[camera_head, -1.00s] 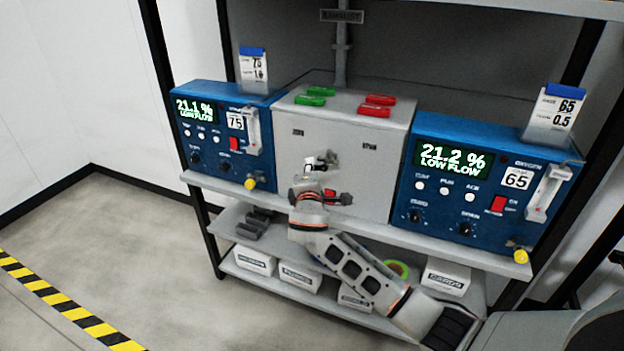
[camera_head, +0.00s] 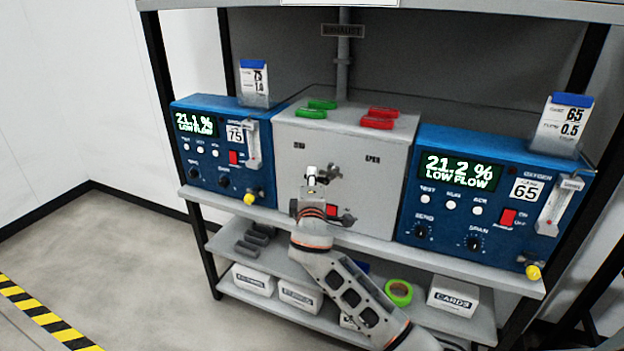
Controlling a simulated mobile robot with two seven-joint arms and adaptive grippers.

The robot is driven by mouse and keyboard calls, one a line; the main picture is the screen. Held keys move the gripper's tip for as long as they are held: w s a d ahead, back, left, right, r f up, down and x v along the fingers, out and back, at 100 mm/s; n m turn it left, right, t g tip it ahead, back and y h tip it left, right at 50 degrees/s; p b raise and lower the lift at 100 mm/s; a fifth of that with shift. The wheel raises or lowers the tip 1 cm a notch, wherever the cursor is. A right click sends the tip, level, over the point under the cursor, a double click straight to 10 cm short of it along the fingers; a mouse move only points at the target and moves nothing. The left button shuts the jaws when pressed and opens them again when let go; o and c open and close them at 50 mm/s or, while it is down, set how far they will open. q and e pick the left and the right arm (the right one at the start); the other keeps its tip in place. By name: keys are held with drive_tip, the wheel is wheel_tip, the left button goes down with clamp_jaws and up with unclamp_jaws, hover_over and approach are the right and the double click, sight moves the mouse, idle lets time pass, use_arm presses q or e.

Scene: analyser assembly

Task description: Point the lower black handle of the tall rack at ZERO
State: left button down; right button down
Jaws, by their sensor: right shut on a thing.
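The tall rack (camera_head: 157,52) holds a grey panel box (camera_head: 400,180) with small dark labels at its upper left and upper right, too small to read surely. A black handle (camera_head: 329,174) shows below and between the labels. A second dark, handle-like part (camera_head: 347,219) shows lower, beside a small red patch. My right gripper (camera_head: 312,177) reaches up in front of the box, shut, with its tips at the left of the upper black part. It hides part of the fittings, so the handle's exact pointing is unclear. My left gripper is out of view.
Blue analysers stand left (camera_head: 205,172) and right (camera_head: 440,225) of the box, both reading LOW FLOW. Green (camera_head: 317,109) and red (camera_head: 379,118) blocks lie on top. Below is a shelf with white bins (camera_head: 453,302) and green tape (camera_head: 398,292). Floor at left is clear.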

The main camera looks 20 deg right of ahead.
drive_tip(key=c, duration=2.1)
unclamp_jaws()
drive_tip(key=v, duration=1.2)
drive_tip(key=shift+a, duration=0.1)
drive_tip(key=s+f+m+g+y, duration=0.15)
drive_tip(key=s+f, duration=0.25)
drive_tip(key=f, duration=0.4)
drive_tip(key=s+a+f+g+y, duration=0.1)
drive_tip(key=s+f+y, duration=0.1)
drive_tip(key=s+f, duration=0.35)
drive_tip(key=s+f+m+g+y, duration=0.1)
drive_tip(key=s+f+y, duration=0.1)
drive_tip(key=f, duration=0.7)
drive_tip(key=s+f+m+g+y, duration=0.1)
drive_tip(key=s+f+m, duration=0.1)
drive_tip(key=s+f, duration=0.2)
drive_tip(key=s+f+m+g+y, duration=0.1)
drive_tip(key=s+f+m, duration=0.2)
drive_tip(key=s, duration=0.6)
drive_tip(key=s+f+m+g+y, duration=0.1)
drive_tip(key=s+f+m, duration=0.1)
drive_tip(key=s+f, duration=0.3)
drive_tip(key=shift+s+d+p, duration=0.25)
drive_tip(key=shift+s+p, duration=0.05)
drive_tip(key=shift+s, duration=0.75)
